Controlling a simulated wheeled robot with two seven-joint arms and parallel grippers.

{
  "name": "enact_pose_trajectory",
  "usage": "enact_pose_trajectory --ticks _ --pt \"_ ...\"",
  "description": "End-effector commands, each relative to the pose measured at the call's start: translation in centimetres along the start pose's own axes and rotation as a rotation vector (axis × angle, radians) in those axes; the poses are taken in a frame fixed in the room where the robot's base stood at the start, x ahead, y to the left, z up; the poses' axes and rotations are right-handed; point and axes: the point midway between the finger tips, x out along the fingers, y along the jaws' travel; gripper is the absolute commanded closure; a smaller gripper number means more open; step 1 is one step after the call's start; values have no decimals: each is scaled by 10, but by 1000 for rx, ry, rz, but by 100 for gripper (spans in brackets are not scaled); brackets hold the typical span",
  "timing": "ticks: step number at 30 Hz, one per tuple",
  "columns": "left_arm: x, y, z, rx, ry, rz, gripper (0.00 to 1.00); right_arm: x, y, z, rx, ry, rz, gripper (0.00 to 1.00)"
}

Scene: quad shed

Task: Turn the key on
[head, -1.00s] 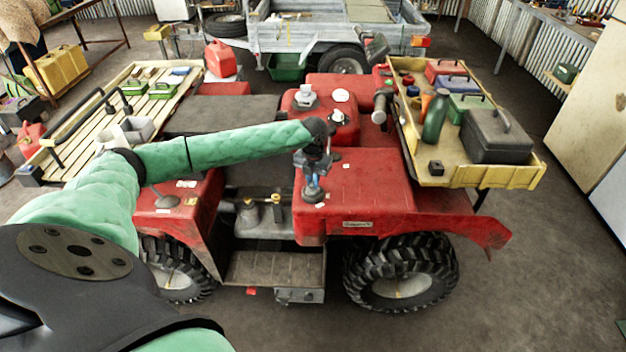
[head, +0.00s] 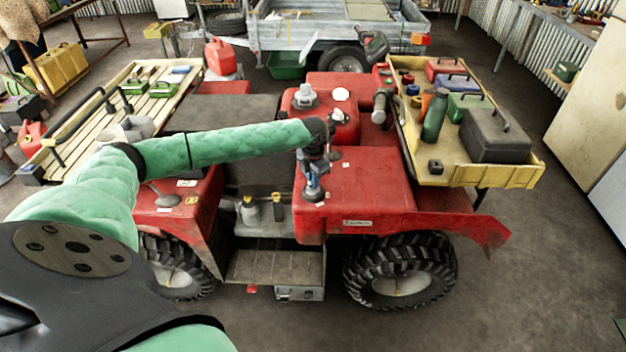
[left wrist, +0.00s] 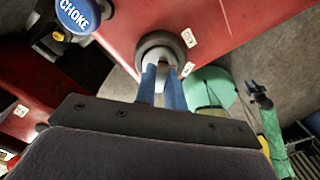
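The key switch (left wrist: 160,46) is a round grey collar on the red body panel of the quad, and two small white labels (left wrist: 189,38) sit beside it. A pale key (left wrist: 161,76) shows between the blue fingers of my left gripper (left wrist: 162,72), which look closed on its sides. My fingers cover much of the key, so which label it points to cannot be told. In the head view the left gripper (head: 313,188) points down onto the switch's dark round base.
A blue CHOKE knob (left wrist: 77,14) stands near the switch. The red quad (head: 365,190) has a yellow rear tray (head: 450,182) with toolboxes and bottles, and a slatted front rack (head: 85,140). A trailer (head: 300,38) stands behind. The floor at right is clear.

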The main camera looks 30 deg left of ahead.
Motion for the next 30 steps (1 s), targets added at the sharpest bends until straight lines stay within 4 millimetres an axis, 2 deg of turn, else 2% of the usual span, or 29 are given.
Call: enact_pose_trajectory --ticks 1,3,14,30 --pt "0 0 0 -1 0 0 80 0 0 0 0 0 0 64" --pt "0 0 0 -1 0 0 69 0 0 0 0 0 0 64" --pt "-4 0 0 -2 0 0 69 -3 0 -1 0 0 0 64" --pt "-47 0 0 -2 0 0 69 -35 0 -7 0 0 0 64"
